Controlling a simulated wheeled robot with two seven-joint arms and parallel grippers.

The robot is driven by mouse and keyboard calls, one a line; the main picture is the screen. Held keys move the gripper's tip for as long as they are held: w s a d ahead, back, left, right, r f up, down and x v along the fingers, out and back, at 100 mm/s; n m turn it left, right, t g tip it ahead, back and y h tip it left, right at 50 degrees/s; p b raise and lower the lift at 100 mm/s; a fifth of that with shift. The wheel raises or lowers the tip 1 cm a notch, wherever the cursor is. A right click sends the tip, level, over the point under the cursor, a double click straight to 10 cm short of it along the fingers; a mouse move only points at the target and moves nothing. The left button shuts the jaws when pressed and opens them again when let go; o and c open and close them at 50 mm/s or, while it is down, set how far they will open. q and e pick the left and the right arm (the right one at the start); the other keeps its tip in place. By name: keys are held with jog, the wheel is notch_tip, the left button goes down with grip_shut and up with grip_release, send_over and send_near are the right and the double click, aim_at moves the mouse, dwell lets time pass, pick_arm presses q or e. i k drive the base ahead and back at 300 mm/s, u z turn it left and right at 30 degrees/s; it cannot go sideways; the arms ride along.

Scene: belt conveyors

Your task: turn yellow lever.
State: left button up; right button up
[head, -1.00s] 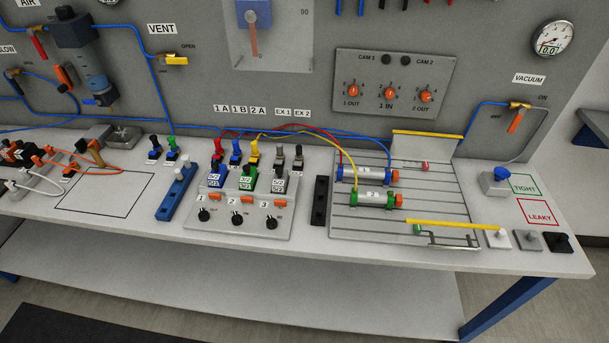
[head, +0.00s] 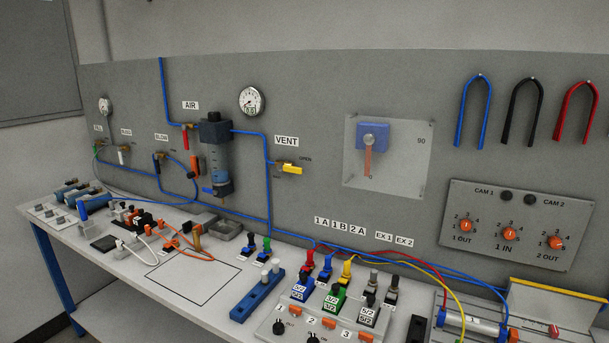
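The yellow lever (head: 291,169) is on the grey wall panel below the VENT label (head: 287,141), right of the blue air line. It lies roughly horizontal, its handle pointing right, with a small OPEN marking at its upper right. No gripper shows in the head view.
A filter unit (head: 216,160) and a round gauge (head: 252,101) are on the panel left of and above the lever. Below, the bench holds a blue rack (head: 257,295) and valve blocks (head: 335,299). A bare outlined square (head: 194,280) lies on the bench.

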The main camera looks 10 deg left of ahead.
aim_at(280, 166)
jog(key=u, duration=1.6)
jog(key=i, duration=0.8)
jog(key=z, duration=2.65)
